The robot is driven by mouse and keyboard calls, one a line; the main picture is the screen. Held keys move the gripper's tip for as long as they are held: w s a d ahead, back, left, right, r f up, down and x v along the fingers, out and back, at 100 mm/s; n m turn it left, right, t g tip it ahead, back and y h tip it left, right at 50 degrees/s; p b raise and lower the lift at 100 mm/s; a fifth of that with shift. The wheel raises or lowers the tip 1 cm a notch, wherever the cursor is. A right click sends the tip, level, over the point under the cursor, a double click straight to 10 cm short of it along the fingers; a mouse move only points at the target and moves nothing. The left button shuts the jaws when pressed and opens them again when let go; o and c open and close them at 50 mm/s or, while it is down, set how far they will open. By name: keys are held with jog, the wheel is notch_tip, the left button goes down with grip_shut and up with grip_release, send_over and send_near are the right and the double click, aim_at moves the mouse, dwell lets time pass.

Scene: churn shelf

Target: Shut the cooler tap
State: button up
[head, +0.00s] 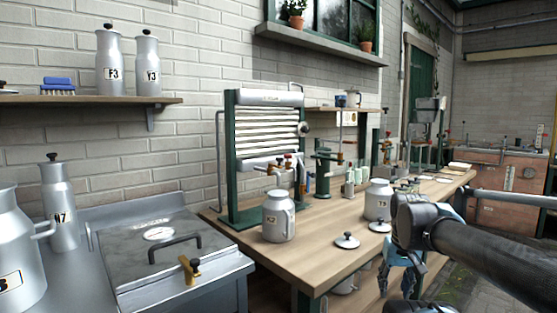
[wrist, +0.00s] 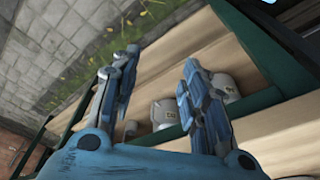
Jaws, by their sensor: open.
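The cooler (head: 265,128), a ribbed panel of white horizontal tubes in a green frame, stands on the wooden bench against the brick wall in the head view. Small brass taps (head: 283,164) with dark and reddish knobs sit at its lower right; their handle positions are too small to tell. My gripper (head: 396,284) hangs at the lower right, in front of the bench edge, well apart from the cooler. In the wrist view my gripper (wrist: 160,60) is open and empty, with milk cans (wrist: 164,112) on a lower board behind its fingers.
Can K2 (head: 278,218), can Y3 (head: 378,201) and loose lids (head: 346,241) stand on the bench. A steel vat (head: 168,248) with its own brass tap (head: 189,268) is at front left. Paved floor (wrist: 45,60) lies beside the bench.

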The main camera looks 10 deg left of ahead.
jog(key=w+a+r, duration=0.5)
jog(key=r, duration=0.6)
jog(key=w+a+r+g, duration=0.1)
jog(key=w+a+r, duration=0.45)
jog(key=r, duration=0.45)
jog(key=w+a+r, duration=0.5)
jog(key=r, duration=0.6)
jog(key=w+a+r+g, duration=0.1)
jog(key=w+a+r, duration=0.2)
jog(key=a+r, duration=1.65)
jog(key=shift+m, duration=0.4)
jog(key=f, duration=1.8)
jog(key=shift+s+a+f, duration=0.1)
jog(key=shift+a+f, duration=0.1)
jog(key=shift+a, duration=0.05)
jog(key=shift+c, duration=0.5)
grip_shut()
